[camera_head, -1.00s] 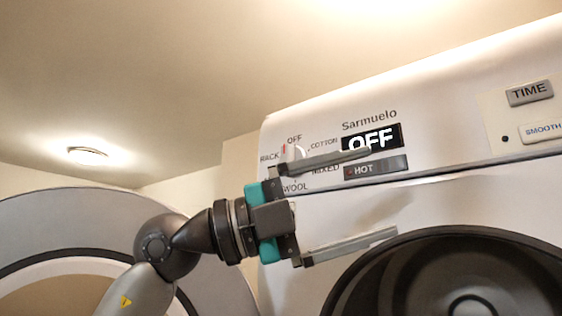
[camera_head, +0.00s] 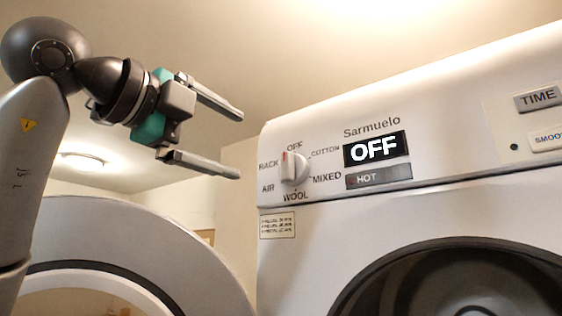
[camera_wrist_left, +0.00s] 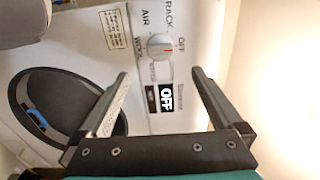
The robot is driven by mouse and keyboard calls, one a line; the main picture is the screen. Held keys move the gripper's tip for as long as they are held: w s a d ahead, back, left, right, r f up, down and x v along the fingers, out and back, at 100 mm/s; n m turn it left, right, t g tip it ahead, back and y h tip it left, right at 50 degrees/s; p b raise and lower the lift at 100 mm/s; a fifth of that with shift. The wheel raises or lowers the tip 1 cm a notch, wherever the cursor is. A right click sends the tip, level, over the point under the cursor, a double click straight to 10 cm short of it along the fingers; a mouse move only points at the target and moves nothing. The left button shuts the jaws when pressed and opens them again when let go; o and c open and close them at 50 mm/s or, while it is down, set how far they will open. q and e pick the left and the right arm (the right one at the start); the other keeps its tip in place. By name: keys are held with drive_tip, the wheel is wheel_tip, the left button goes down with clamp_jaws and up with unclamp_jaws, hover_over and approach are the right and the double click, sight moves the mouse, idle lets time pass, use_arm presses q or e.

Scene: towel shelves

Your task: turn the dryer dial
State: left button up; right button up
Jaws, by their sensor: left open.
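The dryer dial (camera_head: 294,168) is a white knob with a red mark on the dryer's (camera_head: 420,215) front panel. Labels OFF, COTTON, MIXED, WOOL, AIR and RACK ring it. The red mark is near OFF, toward RACK. The display (camera_head: 376,149) reads OFF. My left gripper (camera_head: 240,145) is open and empty, left of and apart from the dial. In the left wrist view the dial (camera_wrist_left: 160,46) shows beyond and between the spread fingers (camera_wrist_left: 160,75). My right gripper is not in view.
A HOT button (camera_head: 378,177) sits below the display. TIME (camera_head: 538,98) and SMOOTH buttons are at the right. The round dark dryer opening (camera_head: 470,280) is below. A large round grey door (camera_head: 130,230) stands at the lower left. The space before the panel is free.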

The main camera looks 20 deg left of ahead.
sight(284, 166)
use_arm(q)
drive_tip(key=p+x, duration=0.4)
drive_tip(key=x, duration=0.8)
drive_tip(key=shift+s, duration=0.1)
drive_tip(key=shift+w+d+p, duration=0.25)
drive_tip(key=shift+w+p, duration=0.15)
drive_tip(key=shift+w, duration=0.25)
drive_tip(key=shift+c, duration=0.2)
drive_tip(key=shift+f, duration=0.1)
drive_tip(key=c, duration=1.2)
